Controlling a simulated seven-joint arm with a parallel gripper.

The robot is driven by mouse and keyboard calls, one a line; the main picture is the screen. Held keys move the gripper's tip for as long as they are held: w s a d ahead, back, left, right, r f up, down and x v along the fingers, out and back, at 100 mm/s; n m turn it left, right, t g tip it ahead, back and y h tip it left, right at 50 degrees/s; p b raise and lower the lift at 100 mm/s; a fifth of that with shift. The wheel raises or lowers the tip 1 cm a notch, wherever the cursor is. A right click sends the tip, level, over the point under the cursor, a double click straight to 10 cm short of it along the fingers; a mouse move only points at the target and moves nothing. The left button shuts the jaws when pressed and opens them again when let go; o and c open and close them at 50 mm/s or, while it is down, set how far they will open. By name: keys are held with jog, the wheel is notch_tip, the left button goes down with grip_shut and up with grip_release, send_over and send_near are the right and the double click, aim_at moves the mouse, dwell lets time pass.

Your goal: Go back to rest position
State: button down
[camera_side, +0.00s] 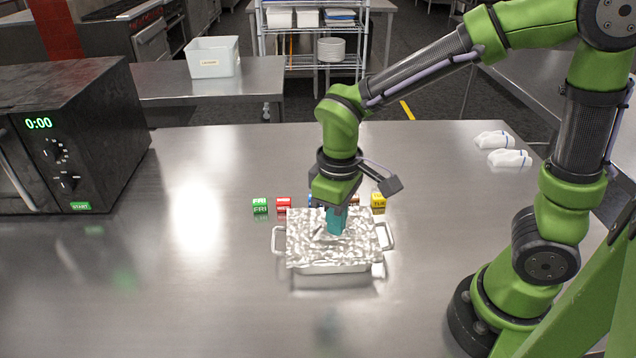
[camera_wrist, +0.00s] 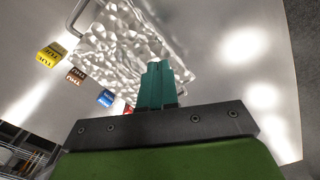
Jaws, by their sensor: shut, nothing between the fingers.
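My gripper (camera_side: 336,221) is shut and empty, pointing down over a foil-covered white dish (camera_side: 333,268) with a handle at each side. The teal fingers also show in the wrist view (camera_wrist: 158,82), in front of the crinkled foil (camera_wrist: 118,40). The fingertips are at or just above the foil; I cannot tell whether they touch it. A small dark mark lies on the foil left of the fingers in the side view.
Behind the dish stands a row of small day cubes: green (camera_side: 260,205), red (camera_side: 283,204), yellow (camera_side: 378,202), others partly hidden. A black microwave (camera_side: 75,135) reading 0:00 stands at left. Two white cloth-like items (camera_side: 509,158) lie at right. The front of the table is clear.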

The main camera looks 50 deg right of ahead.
jog(key=shift+s+m, duration=0.35)
jog(key=shift+m, duration=0.05)
jog(key=s+d+r+m+t+y, duration=0.1)
jog(key=s+d+r+m+t, duration=0.1)
jog(key=r, duration=0.4)
jog(key=s+d+r+m+t+y, duration=0.1)
jog(key=s+d+r+m+t, duration=0.2)
jog(key=d+r+m+t, duration=0.1)
jog(key=shift+d+r+t, duration=0.6)
jog(key=shift+d+r, duration=0.05)
jog(key=shift+r, duration=0.25)
jog(key=shift+w+d+f+n+g+h, duration=0.15)
jog(key=shift+w+f+g+h, duration=0.2)
jog(key=shift+w+f+g, duration=1.55)
jog(key=shift+w+d+f+n+g+h, duration=0.15)
jog(key=shift+w+f+g+h, duration=0.25)
jog(key=shift+w+f, duration=2.9)
jog(key=shift+w+d+f+n+g+h, duration=0.2)
jog(key=shift+w+f+g, duration=1.35)
jog(key=shift+f, duration=1.8)
